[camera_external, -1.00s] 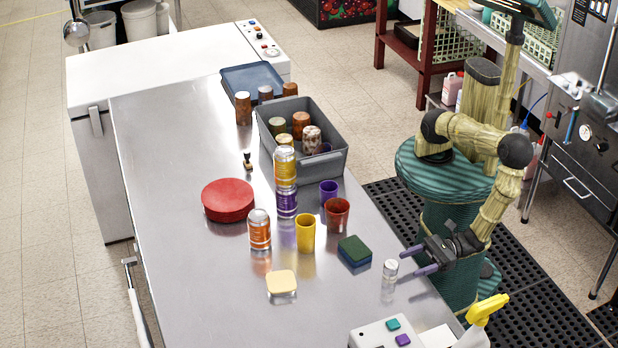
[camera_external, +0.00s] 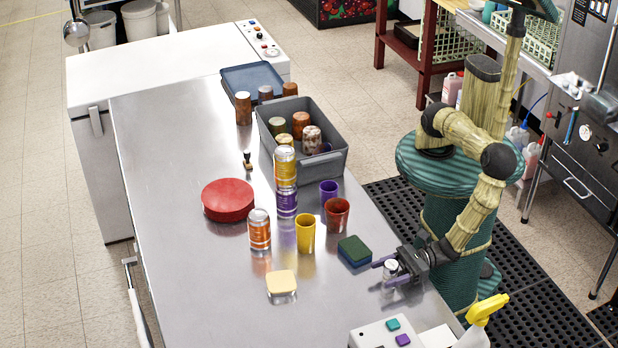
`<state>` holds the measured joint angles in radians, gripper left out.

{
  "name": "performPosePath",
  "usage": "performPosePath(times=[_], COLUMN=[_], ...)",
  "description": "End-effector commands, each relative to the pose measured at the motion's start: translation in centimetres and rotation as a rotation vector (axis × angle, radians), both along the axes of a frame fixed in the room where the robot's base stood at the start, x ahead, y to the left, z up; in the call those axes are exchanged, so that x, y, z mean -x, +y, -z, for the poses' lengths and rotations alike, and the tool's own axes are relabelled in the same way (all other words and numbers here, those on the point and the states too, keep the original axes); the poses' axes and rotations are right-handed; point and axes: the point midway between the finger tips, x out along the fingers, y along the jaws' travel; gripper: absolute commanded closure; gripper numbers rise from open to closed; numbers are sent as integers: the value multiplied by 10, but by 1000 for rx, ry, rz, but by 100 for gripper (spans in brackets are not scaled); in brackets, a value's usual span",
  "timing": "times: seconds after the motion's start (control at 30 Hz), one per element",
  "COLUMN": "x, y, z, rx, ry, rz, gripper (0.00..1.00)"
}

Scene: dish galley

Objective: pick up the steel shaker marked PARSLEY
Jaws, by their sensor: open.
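A small steel shaker (camera_external: 390,267) stands upright on the steel table, near its right edge. Its marking is too small to read. My gripper (camera_external: 383,274) is open and low over the table, with one purple finger on the far side of the shaker and the other on the near side. The shaker is between the fingers. I cannot tell whether either finger touches it.
A green and blue sponge (camera_external: 354,251) lies close behind the gripper. A white button box (camera_external: 385,335) and a yellow-headed spray bottle (camera_external: 485,312) are in front. Cups, jars and a grey bin (camera_external: 342,163) stand farther back. The table's front left (camera_external: 215,300) is clear.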

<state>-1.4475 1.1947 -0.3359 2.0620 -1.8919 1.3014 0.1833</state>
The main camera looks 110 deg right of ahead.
Motion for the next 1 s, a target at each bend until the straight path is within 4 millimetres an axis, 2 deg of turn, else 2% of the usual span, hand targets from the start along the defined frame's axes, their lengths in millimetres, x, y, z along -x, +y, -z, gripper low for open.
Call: performPosePath(times=[0.13, 0.63, 0.67, 0.9, 1.0], x=[-11, -11, -11, -11, -11], y=[1, 1, 1, 1, 1], z=[0, 0, 0, 0, 0], rx=[-1, -1, -1, -1, -1], ry=[1, 1, 0, 0, 0], rz=[0, 0, 0, 0, 0], gripper=[39, 39, 42, 89, 89])
